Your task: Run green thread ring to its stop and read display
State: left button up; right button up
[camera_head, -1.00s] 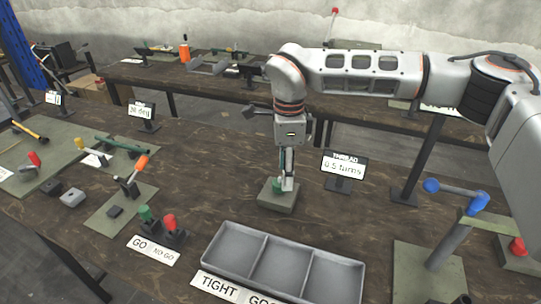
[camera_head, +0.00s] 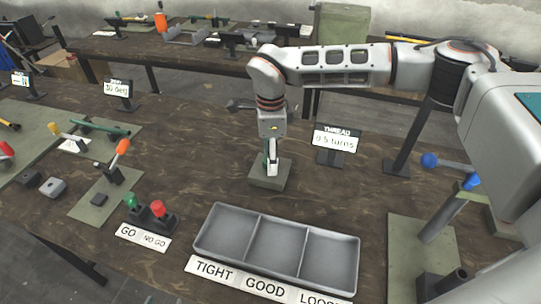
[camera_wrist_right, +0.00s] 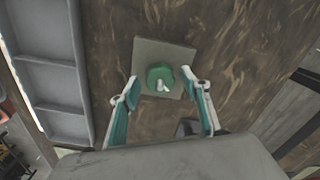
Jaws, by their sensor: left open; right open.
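The green thread ring (camera_wrist_right: 158,75) sits on a square grey-green block (camera_wrist_right: 178,52) in the right wrist view. My right gripper (camera_wrist_right: 160,84) is open there, its green-padded fingers on either side of the ring with gaps showing. In the head view the arm comes in from the right and the right gripper (camera_head: 272,162) points down over the block (camera_head: 269,178); the fingers largely hide the ring. The thread display (camera_head: 336,140) stands just right of the block and reads 0.5 turns. My left gripper is not in view.
A grey three-part tray (camera_head: 252,216), with TIGHT, GOOD and LOOSE labels, lies in front of the block. A GO/NO GO stand (camera_head: 151,216) is to its left. A blue-knobbed press (camera_head: 440,222) stands at right. Bare wood surrounds the block.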

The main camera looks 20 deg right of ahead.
jog(key=c, duration=1.1)
jog(key=shift+m, duration=0.4)
jog(key=m, duration=0.3)
jog(key=shift+m, duration=0.4)
jog(key=m, duration=1)
jog(key=shift+a+m, duration=0.1)
jog(key=shift+m, duration=0.3)
jog(key=m, duration=0.6)
jog(key=shift+b, duration=0.35)
jog(key=shift+m, duration=0.3)
